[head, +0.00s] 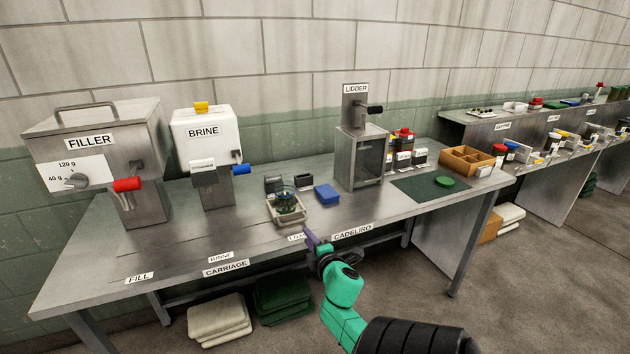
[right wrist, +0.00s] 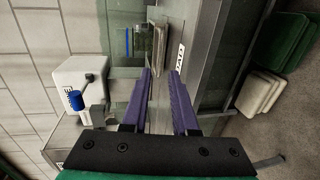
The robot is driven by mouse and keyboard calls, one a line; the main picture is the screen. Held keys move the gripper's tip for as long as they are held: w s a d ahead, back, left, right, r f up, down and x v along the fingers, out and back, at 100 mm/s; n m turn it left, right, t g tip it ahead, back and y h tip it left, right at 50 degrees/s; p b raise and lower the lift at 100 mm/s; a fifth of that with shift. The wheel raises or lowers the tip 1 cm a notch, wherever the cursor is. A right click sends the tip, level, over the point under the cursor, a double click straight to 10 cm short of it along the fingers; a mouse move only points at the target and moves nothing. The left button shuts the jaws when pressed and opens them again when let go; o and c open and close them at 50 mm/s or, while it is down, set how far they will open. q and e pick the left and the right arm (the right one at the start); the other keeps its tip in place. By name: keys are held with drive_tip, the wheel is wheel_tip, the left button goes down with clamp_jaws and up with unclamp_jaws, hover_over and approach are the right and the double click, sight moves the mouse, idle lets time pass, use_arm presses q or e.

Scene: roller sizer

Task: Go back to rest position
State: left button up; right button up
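My right gripper (head: 312,242), with purple fingers on a green wrist, is at the front edge of the steel table (head: 180,262), close to the LOAD label (head: 296,238). My left gripper is in neither view.
The filler (head: 90,140), brine unit (head: 203,135) and lidder (head: 362,155) stand along the table's back. A blue block (head: 327,194), green mat (head: 415,190) and wooden box (head: 467,161) lie to the right. Folded cloths (head: 283,297) are below. Floor in front is clear.

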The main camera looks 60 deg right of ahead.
drive_tip(key=v, duration=0.4)
drive_tip(key=shift+s+r, duration=0.1)
idle(0.3)
drive_tip(key=s+a+f+m+g+y, duration=0.15)
drive_tip(key=a+f, duration=0.25)
drive_tip(key=f, duration=0.6)
drive_tip(key=s+a+f+m+g+y, duration=0.1)
drive_tip(key=a+f+m+g+y, duration=0.3)
drive_tip(key=f, duration=0.7)
drive_tip(key=s+a+f+n+y, duration=0.15)
drive_tip(key=a+f, duration=0.35)
drive_tip(key=f, duration=0.5)
drive_tip(key=s+a+f+m+g+y, duration=0.1)
drive_tip(key=s+a+f+m+g, duration=0.1)
drive_tip(key=s+a+f, duration=0.5)
drive_tip(key=s+a+f+m+g+y, duration=0.1)
drive_tip(key=s+a+f+g, duration=0.3)
drive_tip(key=s, duration=0.9)
drive_tip(key=a+f+m, duration=0.1)
drive_tip(key=a+f, duration=0.2)
drive_tip(key=f, duration=0.2)
drive_tip(key=shift+a+f+y, duration=0.15)
drive_tip(key=shift+f+y, duration=0.15)
